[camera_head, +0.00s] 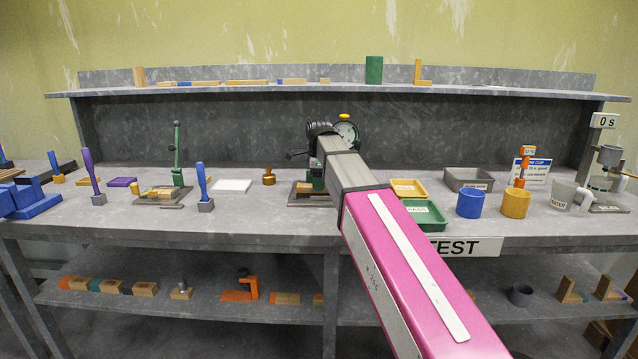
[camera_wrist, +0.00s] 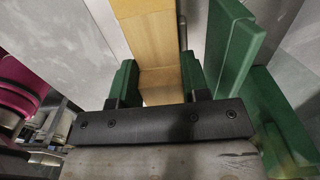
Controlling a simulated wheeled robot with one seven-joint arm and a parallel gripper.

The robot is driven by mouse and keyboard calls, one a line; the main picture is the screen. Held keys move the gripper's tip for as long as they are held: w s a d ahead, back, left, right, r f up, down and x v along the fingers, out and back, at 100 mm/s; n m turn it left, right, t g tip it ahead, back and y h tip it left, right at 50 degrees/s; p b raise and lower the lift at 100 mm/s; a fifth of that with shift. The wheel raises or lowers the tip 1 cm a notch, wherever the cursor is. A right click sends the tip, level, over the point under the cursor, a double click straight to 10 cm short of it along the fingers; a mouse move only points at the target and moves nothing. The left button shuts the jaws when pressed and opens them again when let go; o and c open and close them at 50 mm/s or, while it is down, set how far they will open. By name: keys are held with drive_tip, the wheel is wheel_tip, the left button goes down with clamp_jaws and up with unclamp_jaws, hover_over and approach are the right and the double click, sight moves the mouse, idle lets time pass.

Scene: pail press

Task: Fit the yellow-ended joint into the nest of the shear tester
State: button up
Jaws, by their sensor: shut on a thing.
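In the wrist view, my gripper (camera_wrist: 158,80) has its green fingers shut on a pale wooden joint (camera_wrist: 146,38). The joint runs away from the fingers toward the top of the picture; a yellower strip shows along its right side, and its far end is out of view. Green upright plates (camera_wrist: 234,45) of a machine stand close on the right. In the head view, the machine with a dial (camera_head: 345,131), apparently the shear tester, stands at mid-bench behind my arm. My arm hides its nest, my gripper and most of the joint there. I cannot tell whether the joint is seated.
A green lever press (camera_head: 177,155) with a wooden piece at its base stands to the left. Yellow (camera_head: 408,188) and green (camera_head: 425,214) trays lie right of my arm, with blue (camera_head: 470,204) and orange (camera_head: 515,203) cups beyond. A white plate (camera_head: 232,185) lies left of the tester.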

drive_tip(key=shift+f, duration=0.85)
drive_tip(key=shift+r, duration=0.1)
drive_tip(key=shift+r, duration=0.75)
drive_tip(key=shift+s, duration=0.1)
idle(0.8)
drive_tip(key=shift+f, duration=0.75)
idle(0.5)
drive_tip(key=shift+r, duration=0.75)
drive_tip(key=shift+f, duration=0.85)
idle(0.5)
